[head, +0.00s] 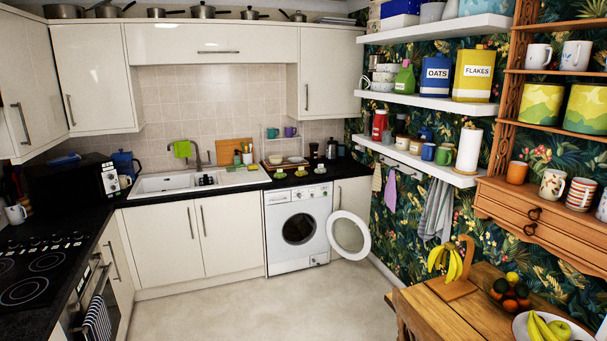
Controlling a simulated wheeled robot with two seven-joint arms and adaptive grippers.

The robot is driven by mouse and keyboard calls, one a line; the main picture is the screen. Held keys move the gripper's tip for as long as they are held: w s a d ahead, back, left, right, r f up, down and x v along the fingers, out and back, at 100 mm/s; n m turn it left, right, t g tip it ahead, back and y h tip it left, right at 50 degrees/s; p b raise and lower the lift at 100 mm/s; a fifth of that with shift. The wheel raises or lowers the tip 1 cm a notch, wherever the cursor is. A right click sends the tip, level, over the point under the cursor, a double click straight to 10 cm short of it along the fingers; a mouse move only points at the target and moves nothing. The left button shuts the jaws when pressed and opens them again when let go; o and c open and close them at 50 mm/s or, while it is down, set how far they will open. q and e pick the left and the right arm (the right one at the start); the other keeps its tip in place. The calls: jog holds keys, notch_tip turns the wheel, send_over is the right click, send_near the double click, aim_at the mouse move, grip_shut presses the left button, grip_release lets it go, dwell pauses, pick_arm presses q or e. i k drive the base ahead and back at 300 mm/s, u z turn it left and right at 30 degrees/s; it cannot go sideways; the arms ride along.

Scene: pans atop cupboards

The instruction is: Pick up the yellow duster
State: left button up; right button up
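I cannot make out a clearly yellow duster. A small yellow-green cloth (182,149) hangs over the tap at the sink (163,184) on the far counter. A small pale beige cloth (377,177) hangs from the rail under the lowest white shelf on the right wall. Beside it hangs a purple cloth (390,189), with a grey towel (437,214) further right. Which of these is the duster is not clear at this size. Neither of my grippers shows in the head view.
The washing machine (297,229) has its round door (349,233) swung open into the room. A wooden table (445,312) with bananas (446,263) and fruit stands at the lower right. The hob (38,272) is on the left. The floor (265,305) between is clear.

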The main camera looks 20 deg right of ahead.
aim_at(301, 172)
jog(key=u, duration=0.1)
jog(key=i, duration=1.45)
jog(key=z, duration=0.2)
jog(key=i, duration=1.9)
jog(key=z, duration=0.6)
jog(key=i, duration=0.85)
jog(key=u, duration=1.1)
jog(key=i, duration=1.3)
jog(key=z, duration=0.35)
